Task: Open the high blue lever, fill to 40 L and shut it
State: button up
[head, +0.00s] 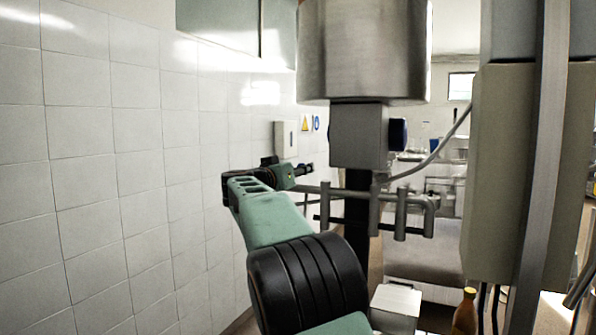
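A steel tank (365,50) hangs at the top middle of the head view, with a grey block (358,137) under it. A small dark blue part (398,134) sticks out at the block's right side. It may be the high blue lever, but its shape and position are unclear. Grey pipes with short downward outlets (401,215) run below the block. My gripper (308,169) is at the end of my green arm, left of the block and a little above the pipes, apart from the blue part. It is too small to tell whether its fingers are open. No litre reading is legible.
A white tiled wall (130,180) closes the left side. A tall grey-beige cabinet (500,170) with a metal post (542,180) stands close on the right. A pale box (397,303) and a brown bottle (465,313) are low at the front. A bench with glassware is behind.

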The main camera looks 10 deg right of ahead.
grip_shut()
jog(key=shift+a, duration=0.1)
jog(key=a+n+t+y+b, duration=0.1)
jog(key=n+y, duration=0.1)
jog(key=y, duration=0.1)
jog(key=a+n+t+y+b, duration=0.1)
jog(key=n+y, duration=0.1)
jog(key=y, duration=0.1)
jog(key=w+a+n+t+y, duration=0.1)
jog(key=n+y, duration=0.1)
jog(key=y, duration=0.1)
jog(key=shift+w+a+f+b, duration=0.15)
jog(key=shift+a+b, duration=0.1)
jog(key=shift+b, duration=0.15)
jog(key=shift+a+n, duration=0.15)
jog(key=shift+n, duration=0.15)
jog(key=shift+o, duration=0.8)
grip_release()
